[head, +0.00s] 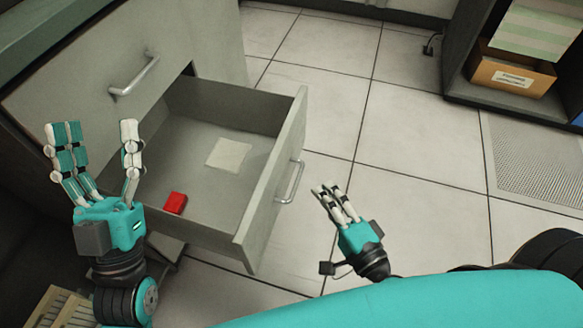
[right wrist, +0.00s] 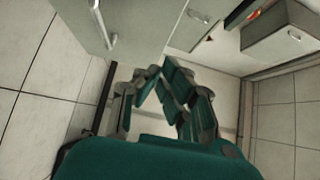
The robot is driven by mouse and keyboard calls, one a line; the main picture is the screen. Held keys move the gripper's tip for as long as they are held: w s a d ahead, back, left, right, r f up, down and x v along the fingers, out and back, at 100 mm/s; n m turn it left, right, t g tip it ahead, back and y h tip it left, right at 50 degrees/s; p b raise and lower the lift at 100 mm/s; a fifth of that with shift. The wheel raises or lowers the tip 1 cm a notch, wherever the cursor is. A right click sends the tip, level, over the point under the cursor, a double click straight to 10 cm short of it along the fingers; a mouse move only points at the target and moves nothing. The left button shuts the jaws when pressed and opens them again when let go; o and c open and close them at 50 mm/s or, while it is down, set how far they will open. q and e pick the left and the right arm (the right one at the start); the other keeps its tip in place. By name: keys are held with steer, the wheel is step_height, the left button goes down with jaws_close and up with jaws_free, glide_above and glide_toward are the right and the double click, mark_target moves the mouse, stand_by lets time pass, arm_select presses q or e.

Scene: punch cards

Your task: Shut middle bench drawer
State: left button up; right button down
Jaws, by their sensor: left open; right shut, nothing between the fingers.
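The open bench drawer (head: 272,185) is a grey box pulled well out, below a shut drawer front with its own handle (head: 133,78). Its bar handle (head: 290,182) is on the outer front. Inside lie a red block (head: 175,203) and a pale card (head: 228,154). My right gripper (head: 326,188) is shut and empty, a short way outside the drawer front, apart from the handle. Its fingers also show in the right wrist view (right wrist: 160,75). My left gripper (head: 95,128) is open and empty, fingers up, at the drawer's left side in the picture.
The tiled floor (head: 400,130) is clear beyond the drawer front. A dark shelf unit at the top right holds a cardboard box (head: 510,75) with a pale green-striped sheet (head: 538,28) above it. A floor grille (head: 540,160) lies at the right. Slatted wood (head: 62,308) shows at bottom left.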

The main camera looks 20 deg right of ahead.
arm_select(q)
steer(key=w+f+g+y+p, duration=0.2)
steer(key=w+f+g, duration=0.3)
steer(key=f+g, duration=0.2)
steer(key=shift+w+f+y, duration=0.25)
steer(key=shift+f+y, duration=0.15)
steer(key=shift+f, duration=1)
arm_select(e)
steer(key=shift+w+a, duration=0.75)
steer(key=shift+w, duration=0.55)
steer(key=shift+w+a, duration=0.75)
steer(key=shift+w, duration=0.55)
steer(key=shift+w+a, duration=0.75)
steer(key=shift+w, duration=0.55)
